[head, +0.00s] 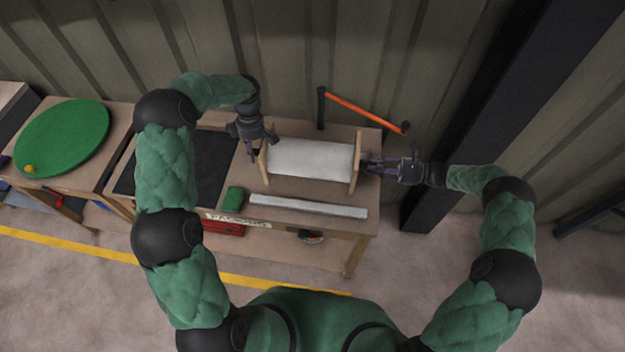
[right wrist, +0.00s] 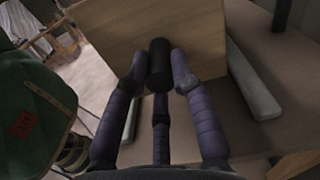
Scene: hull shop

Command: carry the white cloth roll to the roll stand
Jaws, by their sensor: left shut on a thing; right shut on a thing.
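The white cloth roll (head: 310,159) lies level between the two upright wooden end plates of the roll stand (head: 356,165) on the right part of the bench. A black core end (right wrist: 159,62) sticks out in front of a wooden plate (right wrist: 112,35) in the right wrist view. My right gripper (head: 372,165) is shut on this core end, with its fingers on both sides of it. My left gripper (head: 262,147) is at the roll's left end, outside the left plate, shut on that core end, which its fingers mostly hide. I cannot tell whether the core touches the plates.
A white bar (head: 308,206) lies along the bench's front edge, with a green block (head: 233,199) at its left. A dark mat (head: 190,165) lies left of the stand. An orange arm (head: 362,110) on a black post stands behind. A dark beam (head: 480,110) rises at right.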

